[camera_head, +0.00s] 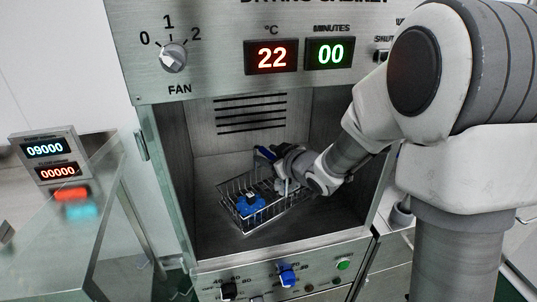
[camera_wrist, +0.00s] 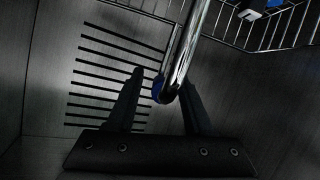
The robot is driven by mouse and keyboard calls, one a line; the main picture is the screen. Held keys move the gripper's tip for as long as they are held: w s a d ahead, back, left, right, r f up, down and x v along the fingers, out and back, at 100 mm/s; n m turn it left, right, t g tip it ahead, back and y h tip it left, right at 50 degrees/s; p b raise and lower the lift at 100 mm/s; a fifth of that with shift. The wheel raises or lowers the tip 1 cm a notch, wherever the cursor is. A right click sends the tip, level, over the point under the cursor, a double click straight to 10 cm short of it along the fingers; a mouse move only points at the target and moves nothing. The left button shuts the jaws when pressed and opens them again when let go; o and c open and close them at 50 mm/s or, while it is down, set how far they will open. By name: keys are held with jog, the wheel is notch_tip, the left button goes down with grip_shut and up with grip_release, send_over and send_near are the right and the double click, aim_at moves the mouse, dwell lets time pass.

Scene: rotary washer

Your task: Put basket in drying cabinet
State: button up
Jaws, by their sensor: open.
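The wire basket (camera_head: 232,213) rests on the floor of the open drying cabinet (camera_head: 330,220), turned at an angle. A blue part (camera_head: 250,204) sits in it. My gripper (camera_head: 268,158) reaches into the cabinet from the right, by the basket's raised handle. In the wrist view, my gripper (camera_wrist: 163,92) has its fingers apart, with the basket's metal handle (camera_wrist: 183,55) and its blue end between or just beyond them. I cannot tell whether a finger touches the handle. Part of the basket's wire side (camera_wrist: 285,22) shows at the upper right.
The cabinet's slotted back wall (camera_head: 250,113) is behind my gripper. Its side walls and front sill are close around my arm. A control panel with knobs (camera_head: 287,275) is below. A glass-sided unit with a red display (camera_head: 55,172) stands at left.

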jog(key=s+d+r+m+h+p, duration=0.1)
jog(key=s+d+r+m+h, duration=0.3)
jog(key=s+d, duration=0.4)
jog(key=s+d+r+m+h+p, duration=0.15)
jog(key=s+d+r+h, duration=0.25)
jog(key=s+d+r, duration=0.45)
jog(key=s+f+m+g+b, duration=0.1)
jog(key=s+m+g, duration=0.3)
jog(key=s, duration=1.1)
jog(key=shift+f+g+y, duration=0.3)
jog(key=shift+f+g, duration=0.3)
jog(key=shift+g, duration=0.3)
jog(key=shift+r, duration=0.1)
notch_tip(320, 180, up, 2)
jog(key=shift+p, duration=1.1)
